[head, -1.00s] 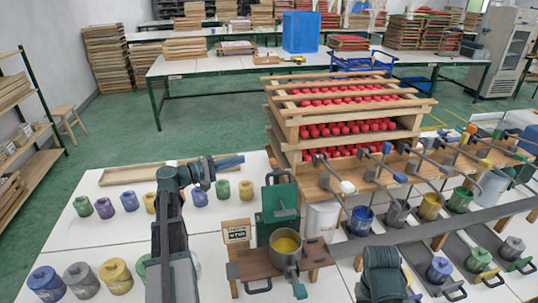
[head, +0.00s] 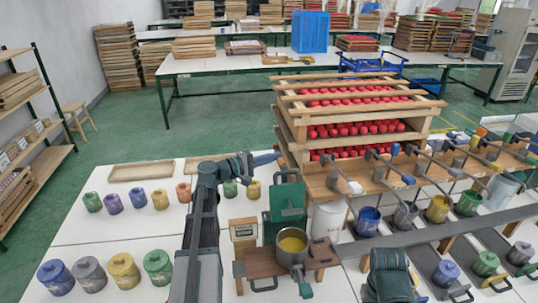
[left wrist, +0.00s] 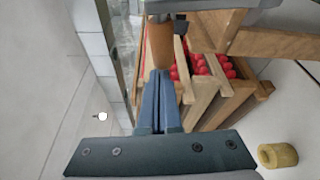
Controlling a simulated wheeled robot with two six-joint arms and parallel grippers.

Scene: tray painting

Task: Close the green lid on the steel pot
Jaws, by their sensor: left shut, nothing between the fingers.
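The steel pot (head: 292,262) stands on a small wooden board, with yellow content showing in its open mouth. The green lid (head: 284,203) stands upright just behind the pot, with a loop handle at its top. My left gripper (head: 266,160) is shut and empty. It is above and slightly left of the lid's handle in the head view, apparently apart from it. In the left wrist view its blue fingers (left wrist: 160,100) lie together; I cannot make out the pot or lid there. My right gripper is not in view.
A wooden rack (head: 290,110) of red balls stands behind the lid. A small sign block (head: 243,232) is left of the pot. Several paint pots line the table at left, and more stand on the right, below long-handled tools. A yellow pot (left wrist: 278,155) shows in the left wrist view.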

